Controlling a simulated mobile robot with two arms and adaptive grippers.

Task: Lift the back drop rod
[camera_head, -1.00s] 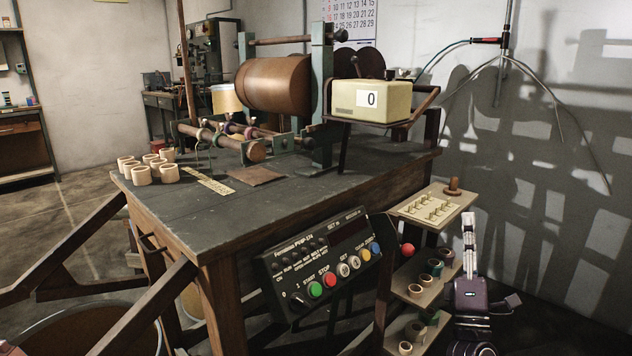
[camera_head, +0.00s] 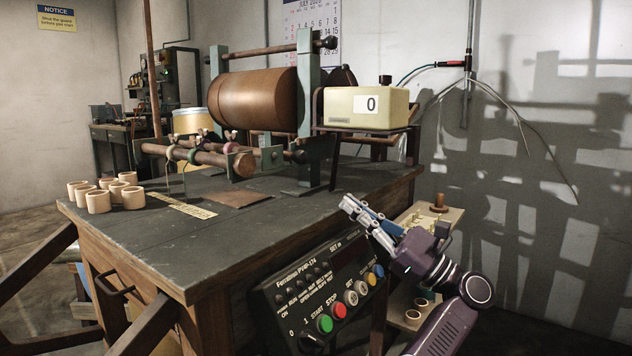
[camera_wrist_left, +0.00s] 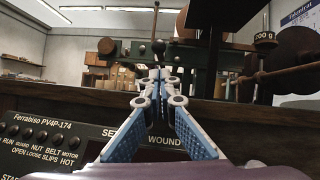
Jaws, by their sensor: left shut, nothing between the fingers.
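Brown drop rods (camera_head: 215,159) with thin coloured rings lie side by side, roughly level, in front of the copper-brown drum (camera_head: 252,100), low over the bench. I cannot tell for sure which one is the back rod. My left gripper (camera_head: 346,201) is shut and empty, above the control panel at the bench's right front edge, to the right of the rods and apart from them. In the left wrist view its blue-padded fingers (camera_wrist_left: 157,78) meet at the tips, pointing toward the machine. My right gripper is not in view.
A counter box (camera_head: 366,107) stands on a bracket right of the drum. Several pale cups (camera_head: 98,201) stand on the bench (camera_head: 270,225) at left. The button panel (camera_head: 318,291) hangs on the bench front. A small shelf (camera_head: 450,216) stands at right. The bench's front is clear.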

